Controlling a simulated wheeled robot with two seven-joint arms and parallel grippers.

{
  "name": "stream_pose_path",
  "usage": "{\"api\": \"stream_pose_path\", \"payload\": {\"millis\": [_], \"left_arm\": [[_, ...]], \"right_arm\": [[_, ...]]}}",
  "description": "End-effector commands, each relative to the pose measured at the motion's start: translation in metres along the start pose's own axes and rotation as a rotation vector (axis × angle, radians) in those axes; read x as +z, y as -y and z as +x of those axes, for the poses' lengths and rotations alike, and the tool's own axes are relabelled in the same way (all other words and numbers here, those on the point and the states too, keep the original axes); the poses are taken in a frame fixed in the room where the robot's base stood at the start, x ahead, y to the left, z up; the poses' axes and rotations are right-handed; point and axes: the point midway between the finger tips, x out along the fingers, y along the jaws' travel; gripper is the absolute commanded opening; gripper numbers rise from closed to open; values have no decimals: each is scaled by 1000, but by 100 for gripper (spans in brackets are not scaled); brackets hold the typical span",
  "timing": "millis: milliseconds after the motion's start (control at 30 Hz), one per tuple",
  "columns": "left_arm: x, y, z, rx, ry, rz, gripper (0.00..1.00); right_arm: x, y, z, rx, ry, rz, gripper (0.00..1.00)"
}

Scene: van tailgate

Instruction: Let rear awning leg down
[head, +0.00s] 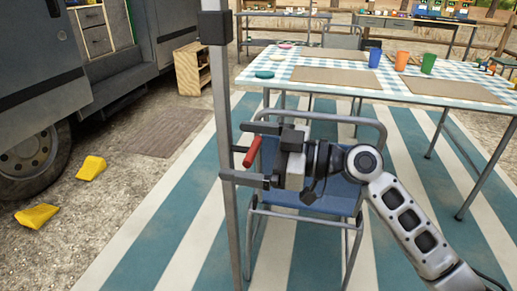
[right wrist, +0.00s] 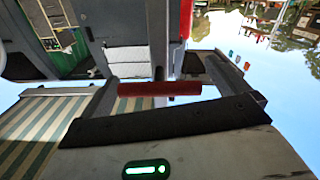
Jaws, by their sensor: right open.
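The awning leg (head: 229,110) is a grey upright pole left of centre in the head view. It has a dark collar (head: 215,28) near the top and a red handle (head: 253,151) at its side. My right gripper (head: 236,152) is open at the pole, one finger above the red handle and one below. In the right wrist view the red handle (right wrist: 160,89) lies across the gap between the fingers. I cannot tell whether a finger touches it. The leg's foot is below the head picture. My left gripper is not in view.
A blue chair (head: 320,200) stands just behind my right gripper. A table (head: 375,77) with a checked cloth, cups and plates stands behind it. Yellow wheel chocks (head: 91,168) lie by the van (head: 40,75) at left. The striped mat (head: 165,225) is clear left of the pole.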

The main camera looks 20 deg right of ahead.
Motion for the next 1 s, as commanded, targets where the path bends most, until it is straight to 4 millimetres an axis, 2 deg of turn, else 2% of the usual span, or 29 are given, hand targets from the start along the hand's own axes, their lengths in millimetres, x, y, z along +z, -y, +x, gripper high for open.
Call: {"api": "stream_pose_path", "payload": {"millis": [167, 267, 367, 700, 900, 1000], "left_arm": [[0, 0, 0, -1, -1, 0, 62], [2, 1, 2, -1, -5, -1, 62], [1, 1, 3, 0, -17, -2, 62], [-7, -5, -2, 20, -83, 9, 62], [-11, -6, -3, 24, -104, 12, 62], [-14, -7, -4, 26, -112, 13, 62]], "right_arm": [[1, 0, -3, 1, 1, -1, 100], [2, 0, -12, 3, 3, -1, 100], [3, 1, -30, 1, 5, -2, 100], [3, 1, -112, 2, 3, 1, 100], [1, 0, -145, 2, 0, 2, 100], [0, 0, -155, 0, 0, 2, 100]]}}
